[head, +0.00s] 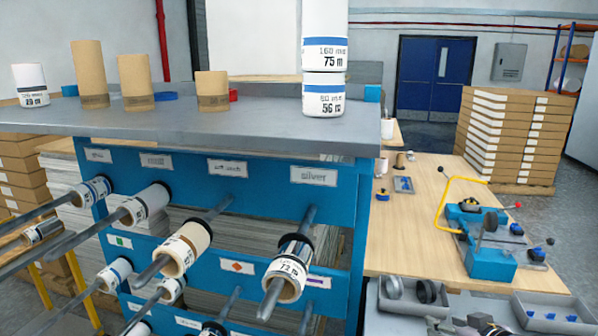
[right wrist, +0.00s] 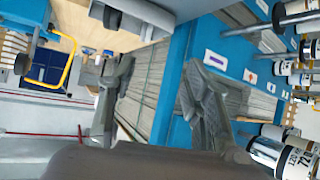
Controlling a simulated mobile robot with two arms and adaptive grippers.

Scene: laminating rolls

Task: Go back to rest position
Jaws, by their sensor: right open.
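My right gripper (head: 468,326) shows only in part at the bottom edge of the head view, in front of the grey bins. In the right wrist view (right wrist: 158,88) its two grey fingers stand well apart with nothing between them. A silver roll (head: 284,279) marked 72 m hangs on a rod of the blue rack, left of the gripper and apart from it. It also shows at the lower right of the right wrist view (right wrist: 283,156). My left gripper is not in view.
The blue rack (head: 320,205) has several forward-pointing rods with rolls. Its grey top (head: 220,122) holds standing rolls, including two stacked white ones (head: 324,95). A wooden bench (head: 425,245) at right carries a blue device (head: 490,255) with a yellow handle. Grey bins (head: 540,310) sit below.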

